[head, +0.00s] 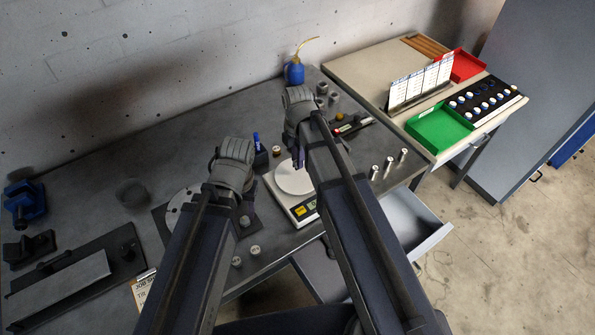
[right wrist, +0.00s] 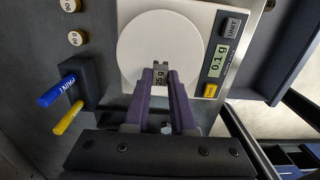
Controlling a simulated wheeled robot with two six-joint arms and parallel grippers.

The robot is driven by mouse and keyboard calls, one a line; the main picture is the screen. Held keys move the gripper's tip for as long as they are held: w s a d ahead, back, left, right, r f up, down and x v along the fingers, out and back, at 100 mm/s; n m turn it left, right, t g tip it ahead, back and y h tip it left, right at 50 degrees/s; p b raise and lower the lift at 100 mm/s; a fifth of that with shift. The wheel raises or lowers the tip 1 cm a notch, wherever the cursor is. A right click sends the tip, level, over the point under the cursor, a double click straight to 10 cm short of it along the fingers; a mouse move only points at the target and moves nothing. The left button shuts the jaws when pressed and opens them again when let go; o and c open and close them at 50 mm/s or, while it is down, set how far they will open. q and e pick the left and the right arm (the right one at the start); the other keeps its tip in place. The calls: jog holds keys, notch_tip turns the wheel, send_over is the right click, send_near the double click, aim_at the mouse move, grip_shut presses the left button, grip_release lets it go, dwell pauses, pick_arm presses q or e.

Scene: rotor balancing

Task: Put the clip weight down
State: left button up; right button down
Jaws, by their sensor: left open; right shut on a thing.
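The clip weight (right wrist: 159,76), a small grey block marked "25 g", sits between the purple fingertips of my right gripper (right wrist: 160,84) in the right wrist view. It is over the white round pan (right wrist: 140,38) of a scale whose display (right wrist: 219,61) reads 0.1 g. I cannot tell whether it touches the pan. In the head view, my right gripper (head: 298,158) is at the pan's upper right edge, and the weight is not discernible there. The scale (head: 304,211) stands near the bench's front edge. My left gripper (head: 243,212) is open, left of the scale, its fingers mostly hidden by my arm.
A holder with a blue and a yellow pen (right wrist: 68,95) stands beside the scale. Several small metal cylinders (head: 388,167) stand right of the scale. An open drawer (head: 415,225) juts out below the bench.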

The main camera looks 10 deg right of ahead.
pick_arm(q)
jog(key=shift+f+b, duration=1.75)
jog(key=shift+f, duration=0.05)
pick_arm(e)
jog(key=shift+f, duration=1.8)
jog(key=shift+f, duration=0.1)
pick_arm(q)
jog(key=shift+f, duration=0.25)
pick_arm(e)
jog(key=shift+f, duration=0.15)
pick_arm(q)
jog(key=shift+r, duration=0.1)
pick_arm(e)
jog(key=c, duration=0.8)
grip_release()
jog(key=shift+o, duration=0.2)
